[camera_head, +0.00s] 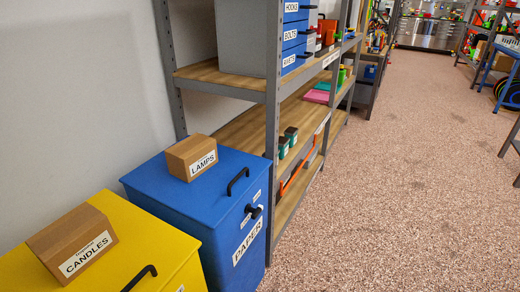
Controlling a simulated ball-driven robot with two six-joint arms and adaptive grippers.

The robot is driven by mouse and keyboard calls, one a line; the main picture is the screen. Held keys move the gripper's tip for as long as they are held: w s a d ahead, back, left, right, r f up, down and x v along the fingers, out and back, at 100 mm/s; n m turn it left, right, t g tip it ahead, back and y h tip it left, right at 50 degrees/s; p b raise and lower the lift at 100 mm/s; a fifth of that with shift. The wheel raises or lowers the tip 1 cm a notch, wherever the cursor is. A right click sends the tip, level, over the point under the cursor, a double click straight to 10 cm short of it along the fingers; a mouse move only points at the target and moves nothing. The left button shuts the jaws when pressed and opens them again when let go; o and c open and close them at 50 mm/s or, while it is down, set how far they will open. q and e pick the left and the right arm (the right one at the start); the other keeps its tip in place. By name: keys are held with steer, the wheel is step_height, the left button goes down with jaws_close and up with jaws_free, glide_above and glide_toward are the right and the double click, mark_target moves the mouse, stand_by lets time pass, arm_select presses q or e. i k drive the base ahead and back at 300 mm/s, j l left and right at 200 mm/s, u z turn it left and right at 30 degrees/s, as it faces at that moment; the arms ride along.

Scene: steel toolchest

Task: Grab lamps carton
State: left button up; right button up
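The lamps carton (190,156) is a small brown box with a white label reading LAMPS. It sits upright on the lid of a blue bin (150,183) labelled PAPER, left of the lid's black handle. Nothing covers or touches it from above. Neither of my grippers shows in the head view.
A similar brown carton labelled CANDLES (72,243) sits on a yellow bin (160,247) at the lower left. A grey metal shelf (272,130) with wooden boards stands just behind the blue bin. The speckled floor (400,190) to the right is clear.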

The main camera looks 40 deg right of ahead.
mark_target(190, 158)
steer(key=z, duration=0.7)
steer(key=i+l, duration=0.25)
steer(key=l, duration=0.2)
steer(key=i+l+u, duration=0.25)
steer(key=l+u, duration=0.25)
steer(key=l, duration=0.15)
steer(key=i+l+u, duration=0.2)
steer(key=l, duration=0.2)
steer(key=l+u, duration=0.25)
steer(key=l, duration=0.15)
